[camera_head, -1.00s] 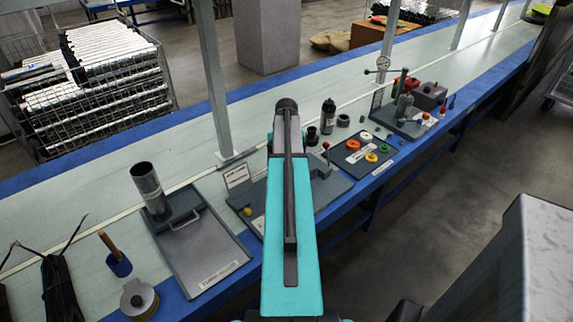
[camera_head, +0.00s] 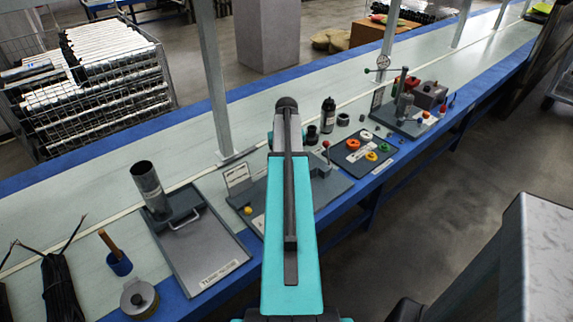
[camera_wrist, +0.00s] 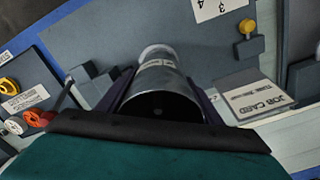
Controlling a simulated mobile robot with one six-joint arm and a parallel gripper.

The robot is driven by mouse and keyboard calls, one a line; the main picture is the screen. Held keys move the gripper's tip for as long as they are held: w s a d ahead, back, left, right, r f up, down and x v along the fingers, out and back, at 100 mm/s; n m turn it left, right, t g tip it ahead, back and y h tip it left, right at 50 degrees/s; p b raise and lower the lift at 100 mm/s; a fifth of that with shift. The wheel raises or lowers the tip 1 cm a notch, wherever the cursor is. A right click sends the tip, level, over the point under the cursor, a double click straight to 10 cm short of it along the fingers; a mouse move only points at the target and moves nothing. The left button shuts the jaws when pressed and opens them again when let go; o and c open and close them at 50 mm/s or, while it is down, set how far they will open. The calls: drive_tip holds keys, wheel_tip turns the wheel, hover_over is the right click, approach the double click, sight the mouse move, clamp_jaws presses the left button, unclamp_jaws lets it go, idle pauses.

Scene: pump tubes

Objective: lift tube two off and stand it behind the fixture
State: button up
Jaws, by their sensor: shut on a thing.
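A shiny metal tube (camera_wrist: 162,82) is between the dark fingers of my gripper (camera_wrist: 158,92) in the wrist view. My gripper is shut on it, and I look along the tube from its near end. The grey fixture plate (camera_wrist: 110,35) lies beyond the tube. I cannot tell whether the tube's far end touches it. A job card (camera_wrist: 255,97) stands at the right. In the head view my arm hides the gripper, the held tube and much of the fixture (camera_head: 333,188); the card (camera_head: 238,175) shows beside the arm.
Another metal tube (camera_head: 147,180) stands upright at the back of a grey tray (camera_head: 205,252) at the left. A dark mat with coloured rings (camera_head: 352,144) and a gauge stand (camera_head: 402,118) are at the right. A grey post (camera_head: 214,80) rises behind the fixture.

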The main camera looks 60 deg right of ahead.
drive_tip(key=shift+r+p, duration=0.55)
drive_tip(key=shift+r, duration=0.2)
idle(0.7)
wheel_tip(320, 180, up, 19)
drive_tip(key=p, duration=1.2)
idle(3.8)
idle(0.4)
